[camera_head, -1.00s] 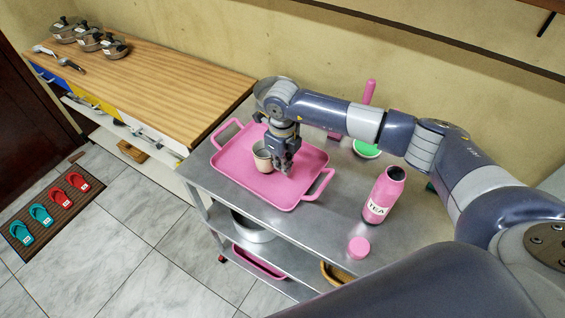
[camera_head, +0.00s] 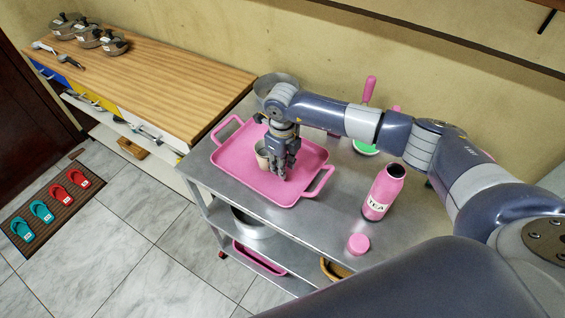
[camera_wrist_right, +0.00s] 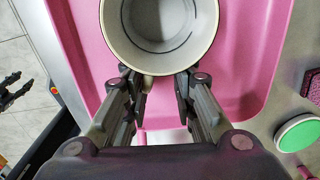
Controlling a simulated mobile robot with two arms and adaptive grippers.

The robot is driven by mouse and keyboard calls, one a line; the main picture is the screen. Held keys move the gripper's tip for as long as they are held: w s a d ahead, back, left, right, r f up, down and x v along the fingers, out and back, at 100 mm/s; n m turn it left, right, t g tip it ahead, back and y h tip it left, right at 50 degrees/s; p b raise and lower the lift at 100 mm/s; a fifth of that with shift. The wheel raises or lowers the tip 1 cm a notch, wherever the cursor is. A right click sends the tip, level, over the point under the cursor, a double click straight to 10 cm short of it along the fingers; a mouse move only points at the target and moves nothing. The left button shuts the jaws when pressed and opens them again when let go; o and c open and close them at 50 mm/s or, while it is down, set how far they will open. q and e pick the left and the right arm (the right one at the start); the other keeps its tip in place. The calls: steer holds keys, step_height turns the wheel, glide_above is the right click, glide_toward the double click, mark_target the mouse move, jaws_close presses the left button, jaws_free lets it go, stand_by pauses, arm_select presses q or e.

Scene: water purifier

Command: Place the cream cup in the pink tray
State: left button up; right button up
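The cream cup (camera_head: 262,155) stands upright in the pink tray (camera_head: 235,172), near its middle. In the right wrist view the cup (camera_wrist_right: 160,35) is seen from above and looks empty; its top edge is cut off. The tray (camera_wrist_right: 255,75) lies beneath it. My right gripper (camera_head: 281,172) is low over the tray, at the right side of the cup. In the right wrist view its fingers (camera_wrist_right: 160,82) are apart at the handle side of the cup, with a gap between them. My left gripper (camera_wrist_right: 12,90) shows only at the left edge there, fingers apart, away from the tray.
The tray lies on a metal cart (camera_head: 335,215). A wooden counter (camera_head: 150,85) is at left.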

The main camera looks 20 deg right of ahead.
steer(key=shift+r, duration=0.25)
step_height(320, 180, up, 12)
steer(key=b, duration=0.3)
steer(key=shift+s+b, duration=0.15)
steer(key=shift+b, duration=0.25)
steer(key=shift+s+a+f, duration=0.1)
steer(key=shift+f, duration=0.05)
